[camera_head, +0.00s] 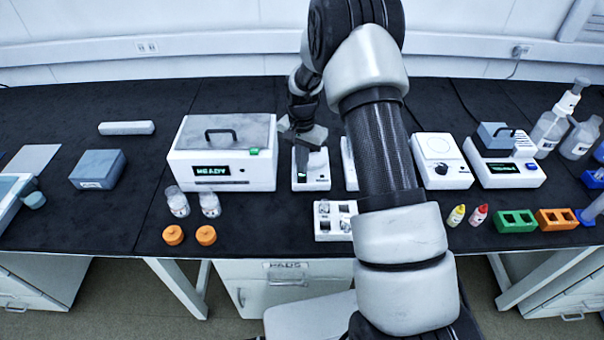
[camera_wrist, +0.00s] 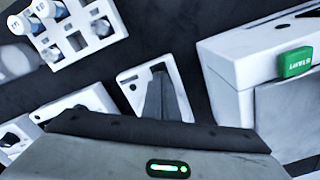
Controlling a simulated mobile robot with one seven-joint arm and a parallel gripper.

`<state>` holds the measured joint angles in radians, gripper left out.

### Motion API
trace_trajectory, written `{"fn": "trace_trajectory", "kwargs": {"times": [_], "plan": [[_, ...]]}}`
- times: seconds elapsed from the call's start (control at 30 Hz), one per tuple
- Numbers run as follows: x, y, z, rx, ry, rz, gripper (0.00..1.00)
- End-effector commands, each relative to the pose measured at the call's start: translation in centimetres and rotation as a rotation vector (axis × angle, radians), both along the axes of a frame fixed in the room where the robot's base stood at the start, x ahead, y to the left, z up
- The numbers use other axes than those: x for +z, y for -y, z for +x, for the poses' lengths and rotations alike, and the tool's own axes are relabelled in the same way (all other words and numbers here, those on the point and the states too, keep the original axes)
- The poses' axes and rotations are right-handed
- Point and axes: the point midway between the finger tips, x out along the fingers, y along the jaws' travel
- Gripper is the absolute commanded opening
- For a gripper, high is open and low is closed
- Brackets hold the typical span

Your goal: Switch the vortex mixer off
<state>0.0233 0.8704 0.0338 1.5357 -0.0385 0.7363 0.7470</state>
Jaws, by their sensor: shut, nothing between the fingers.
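A small white device (camera_head: 317,183), which appears to be the vortex mixer, stands on the black bench just right of the large lidded instrument. My gripper (camera_head: 302,168) is shut and empty, pointing down over this device. In the wrist view my dark fingers (camera_wrist: 158,92) cover the middle of its top, so its switch is hidden there. I cannot tell whether the fingertips touch it.
The lidded instrument (camera_head: 238,180) reads READY and stands close on the left. Another white device (camera_head: 349,165) is partly behind my arm. A white vial rack (camera_head: 322,228) is in front. A device with a black knob (camera_head: 455,178) stands right. Bottles and orange caps stand front left.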

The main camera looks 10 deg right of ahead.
Motion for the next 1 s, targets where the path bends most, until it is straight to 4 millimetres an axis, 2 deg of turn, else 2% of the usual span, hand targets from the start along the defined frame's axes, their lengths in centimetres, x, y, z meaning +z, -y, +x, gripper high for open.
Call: {"fn": "trace_trajectory", "kwargs": {"times": [1.0], "plan": [[-1.6,0.0,0.0,0.000,0.000,0.000,0.00]]}}
